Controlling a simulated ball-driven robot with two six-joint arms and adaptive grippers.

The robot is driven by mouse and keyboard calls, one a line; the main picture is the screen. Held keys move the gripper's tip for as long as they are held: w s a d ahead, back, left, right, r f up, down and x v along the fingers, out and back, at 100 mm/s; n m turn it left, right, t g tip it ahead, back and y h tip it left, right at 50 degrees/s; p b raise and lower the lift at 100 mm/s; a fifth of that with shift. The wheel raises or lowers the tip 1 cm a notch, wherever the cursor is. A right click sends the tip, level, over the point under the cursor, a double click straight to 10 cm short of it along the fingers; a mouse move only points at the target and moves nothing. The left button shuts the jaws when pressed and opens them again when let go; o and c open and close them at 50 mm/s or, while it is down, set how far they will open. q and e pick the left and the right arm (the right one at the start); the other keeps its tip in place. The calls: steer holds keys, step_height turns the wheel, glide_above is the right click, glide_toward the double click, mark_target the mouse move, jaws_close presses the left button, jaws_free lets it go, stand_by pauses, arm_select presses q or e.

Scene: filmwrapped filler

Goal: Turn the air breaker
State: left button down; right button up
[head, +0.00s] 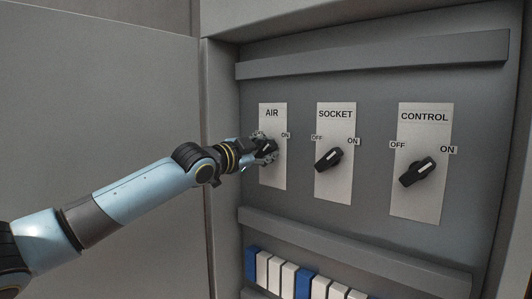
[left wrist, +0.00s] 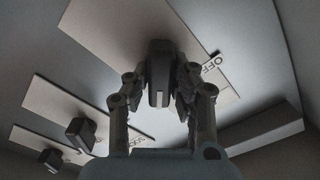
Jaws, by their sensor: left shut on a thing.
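The AIR breaker is a black rotary knob on a white plate (head: 272,185) at the left of the panel. Its ON label (head: 285,135) shows at the upper right of the knob, and my gripper hides much of the knob. My left gripper (head: 264,149) reaches in from the left and is shut on the knob. In the left wrist view the black knob (left wrist: 159,62) with its pale mark stands between the two fingers of the gripper (left wrist: 160,90). The OFF label (left wrist: 211,66) is beside it. My right gripper is not in view.
The SOCKET knob (head: 328,158) and CONTROL knob (head: 417,172) are to the right, both slanting up right towards ON. Grey rails run above (head: 380,55) and below (head: 350,250). Blue and white switches (head: 290,278) sit at the bottom. A grey door (head: 100,110) stands left.

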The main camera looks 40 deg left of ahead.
arm_select(q)
steer(key=shift+f, duration=0.15)
steer(key=c, duration=1.2)
jaws_free()
steer(key=shift+o, duration=0.2)
step_height(320, 180, up, 10)
steer(key=shift+r, duration=0.1)
